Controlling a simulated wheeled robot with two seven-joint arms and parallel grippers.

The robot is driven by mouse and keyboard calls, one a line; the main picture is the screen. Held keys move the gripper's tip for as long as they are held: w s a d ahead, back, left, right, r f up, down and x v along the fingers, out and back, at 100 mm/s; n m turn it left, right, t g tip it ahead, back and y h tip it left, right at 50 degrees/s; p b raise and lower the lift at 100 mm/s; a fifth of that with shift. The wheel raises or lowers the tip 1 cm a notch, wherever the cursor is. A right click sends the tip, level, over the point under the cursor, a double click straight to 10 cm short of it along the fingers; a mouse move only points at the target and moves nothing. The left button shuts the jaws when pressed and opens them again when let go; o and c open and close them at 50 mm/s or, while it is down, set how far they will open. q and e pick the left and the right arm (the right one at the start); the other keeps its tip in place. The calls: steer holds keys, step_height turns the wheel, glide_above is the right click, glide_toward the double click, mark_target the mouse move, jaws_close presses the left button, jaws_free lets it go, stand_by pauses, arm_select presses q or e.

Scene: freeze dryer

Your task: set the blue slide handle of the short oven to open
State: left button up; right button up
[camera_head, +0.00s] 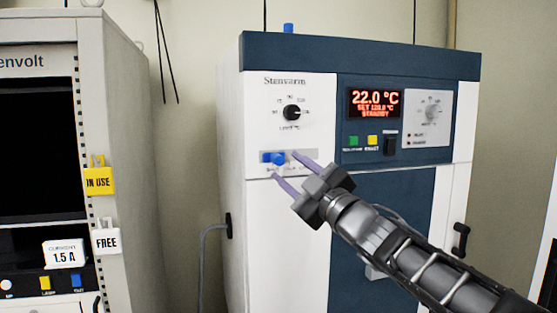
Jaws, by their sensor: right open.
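The short oven (255,220) is a white and dark blue cabinet labelled "Stenvarm". Its blue slide handle (273,158) sits at the left part of a grey slot strip on the upper left white panel. Small labels below the strip are too small to read and partly covered. My right gripper (284,172) is open, with two purple-grey fingers pointing left toward the slide handle. The upper fingertip is close to the right of the handle and the lower one is below it. I cannot tell whether either touches it. My left gripper is not in view.
A red display (374,103) reads 22.0 °C and STANDBY. Beside the slide are a black knob (291,112) above, and green (353,141) and yellow (372,140) buttons to the right. Another cabinet (130,150) with IN USE and FREE tags stands at left.

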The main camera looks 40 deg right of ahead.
mark_target(281, 162)
steer(key=x, duration=0.5)
steer(key=shift+w+p, duration=0.15)
steer(key=shift+p, duration=0.25)
jaws_close()
stand_by(1.0)
